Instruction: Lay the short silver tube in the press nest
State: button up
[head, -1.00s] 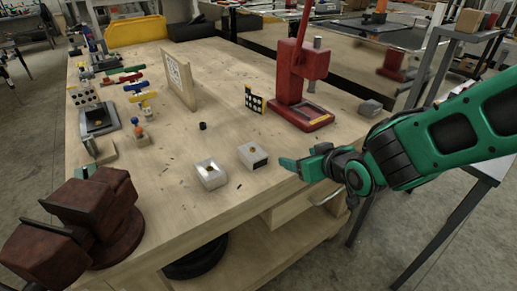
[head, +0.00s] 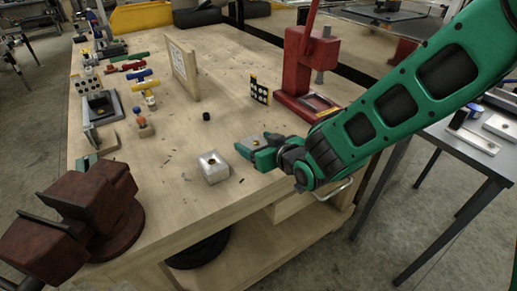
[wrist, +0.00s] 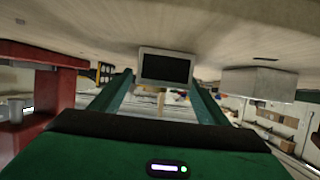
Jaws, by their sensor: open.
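The short silver tube (head: 249,142), a box-section piece with a dark end, lies on the wooden bench, partly hidden by my gripper in the head view. In the wrist view the tube (wrist: 166,53) shows its dark end between the two green fingers. My gripper (head: 257,150) is open, with its fingers low at the tube's sides; contact cannot be told. The press also shows at left in the wrist view (wrist: 40,90).
A second silver block (head: 213,168) sits left of my gripper; it shows at right in the wrist view (wrist: 258,82). A small black cylinder (head: 206,116), a dotted board (head: 259,90) and an upright panel (head: 183,68) stand behind. A brown vise (head: 85,205) is at front left.

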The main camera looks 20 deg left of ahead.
aim_at(251, 140)
jog(key=shift+x, duration=1.8)
jog(key=shift+f, duration=0.1)
jog(key=c, duration=1.2)
